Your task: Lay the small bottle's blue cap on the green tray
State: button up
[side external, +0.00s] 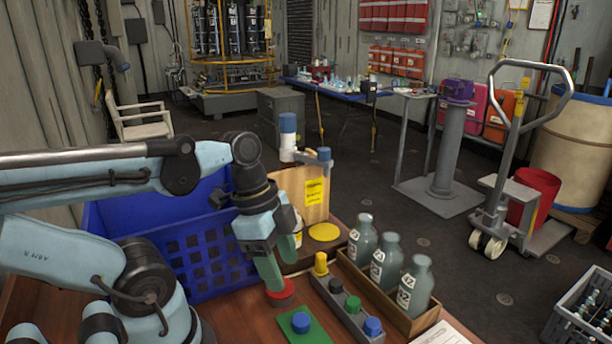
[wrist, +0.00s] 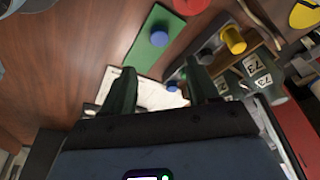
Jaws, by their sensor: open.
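A blue cap (side external: 301,322) sits on the green tray (side external: 318,336) at the table's front. In the wrist view the blue cap (wrist: 159,39) also rests on the green tray (wrist: 147,60). My gripper (side external: 281,260) is open and apart from that cap, above and behind the tray in the side view, over a red disc (side external: 282,297). In the wrist view the open fingers (wrist: 160,82) have nothing held between them. Another blue cap (side external: 373,327) is at the near end of a grey rack. I cannot tell which cap belongs to the small bottle.
The grey rack (side external: 343,311) also holds a yellow piece (side external: 321,263) and a green one. A wooden crate (side external: 394,315) with 3 bottles stands to its right. A blue basket (side external: 205,262) is behind my arm. A yellow disc (side external: 324,232) and a white paper (side external: 445,336) lie nearby.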

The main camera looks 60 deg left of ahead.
jog(key=w+r+n+t+y, duration=0.1)
jog(key=w+n+t+y, duration=0.1)
jog(key=w+n+t, duration=0.3)
jog(key=w+n, duration=0.3)
jog(key=n, duration=0.1)
jog(key=shift+w+r, duration=0.35)
jog(key=shift+w, duration=0.05)
